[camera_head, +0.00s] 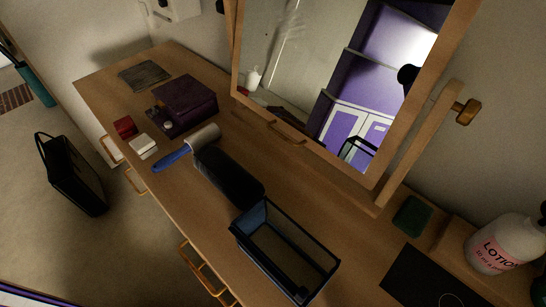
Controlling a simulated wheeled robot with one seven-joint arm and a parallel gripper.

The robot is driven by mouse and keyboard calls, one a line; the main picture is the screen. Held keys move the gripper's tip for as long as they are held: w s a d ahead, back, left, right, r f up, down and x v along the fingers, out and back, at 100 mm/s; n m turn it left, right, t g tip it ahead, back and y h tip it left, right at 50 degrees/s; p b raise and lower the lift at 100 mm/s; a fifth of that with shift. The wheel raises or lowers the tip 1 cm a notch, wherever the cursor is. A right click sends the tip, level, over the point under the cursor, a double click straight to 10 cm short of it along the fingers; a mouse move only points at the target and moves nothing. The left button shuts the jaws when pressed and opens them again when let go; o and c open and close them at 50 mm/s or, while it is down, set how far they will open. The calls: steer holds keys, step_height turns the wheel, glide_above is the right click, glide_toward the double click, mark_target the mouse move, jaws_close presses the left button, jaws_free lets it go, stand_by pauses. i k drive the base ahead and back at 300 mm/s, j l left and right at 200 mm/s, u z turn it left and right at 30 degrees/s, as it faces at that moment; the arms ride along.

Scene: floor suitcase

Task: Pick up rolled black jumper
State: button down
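A black rounded roll (228,175), which looks like the rolled black jumper, lies on the wooden dresser top. It sits between a lint roller with a blue handle (171,160) and a dark, glass-sided open box (285,250). The roll's lower right end is close to the box; I cannot tell whether they touch. My gripper is not in view.
A mirror (290,133) stands behind the roll. A purple box (187,103), a red box (125,126) and a white block (143,146) sit at the left. A lotion bottle (497,246) stands at the right. A black bag (75,178) stands on the floor.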

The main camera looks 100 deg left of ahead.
mark_target(237, 185)
steer(key=k+u, duration=0.1)
steer(key=u, duration=0.7)
steer(key=k+j+u, duration=0.1)
steer(key=u, duration=0.3)
steer(key=l+u, duration=0.15)
steer(key=u, duration=0.25)
steer(key=l+u, duration=0.2)
steer(key=u, duration=0.2)
steer(key=l+u, duration=0.15)
steer(key=u, duration=0.3)
steer(key=l+u, duration=0.15)
steer(key=u, duration=0.25)
steer(key=k+l, duration=0.2)
steer(key=l, duration=0.2)
steer(key=k+l, duration=0.15)
steer(key=l, duration=0.2)
steer(key=j+z, duration=0.45)
steer(key=j, duration=2.75)
steer(key=i+l, duration=0.15)
steer(key=l, duration=0.25)
steer(key=i+l, duration=0.1)
steer(key=l, duration=0.25)
steer(key=i+l, duration=0.15)
steer(key=l, duration=0.25)
